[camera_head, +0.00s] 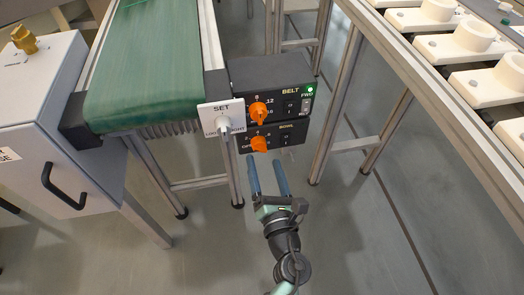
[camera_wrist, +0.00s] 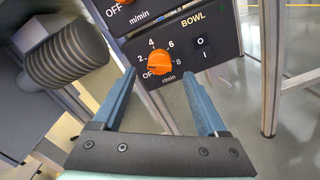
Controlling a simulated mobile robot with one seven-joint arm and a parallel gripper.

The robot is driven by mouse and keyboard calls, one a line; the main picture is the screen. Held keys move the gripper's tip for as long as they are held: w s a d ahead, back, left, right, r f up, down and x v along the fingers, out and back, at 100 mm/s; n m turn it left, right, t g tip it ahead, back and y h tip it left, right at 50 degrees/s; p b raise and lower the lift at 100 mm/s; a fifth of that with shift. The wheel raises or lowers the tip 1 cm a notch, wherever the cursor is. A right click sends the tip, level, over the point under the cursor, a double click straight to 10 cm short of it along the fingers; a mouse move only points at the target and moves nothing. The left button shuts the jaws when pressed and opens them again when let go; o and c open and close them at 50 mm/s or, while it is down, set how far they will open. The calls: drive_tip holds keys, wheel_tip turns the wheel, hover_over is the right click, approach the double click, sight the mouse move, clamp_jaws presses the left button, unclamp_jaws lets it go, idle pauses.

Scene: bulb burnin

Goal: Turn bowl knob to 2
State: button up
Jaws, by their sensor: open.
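The orange bowl knob (camera_head: 259,143) sits on the front of the lower black BOWL panel (camera_head: 285,140). In the wrist view the bowl knob (camera_wrist: 159,62) has the marks OFF, 2, 4, 6 and 8 around it. Its pointer seems to be toward OFF, but the exact angle is hard to read. My gripper (camera_head: 264,162) is open and empty, its blue fingers pointing at the panel just below and in front of the knob. In the wrist view my gripper (camera_wrist: 160,78) has the knob between its fingertips in the picture, with no contact visible.
The BELT panel with its own orange knob (camera_head: 259,112) is directly above. A white SET plate with a switch (camera_head: 223,123) stands left of it, by the green conveyor belt (camera_head: 145,60). A metal frame leg (camera_head: 336,100) is on the right. Floor below is clear.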

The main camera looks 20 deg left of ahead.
drive_tip(key=p+v, duration=0.1)
drive_tip(key=v, duration=0.7)
drive_tip(key=shift+s+d+p, duration=0.25)
drive_tip(key=shift+p, duration=0.05)
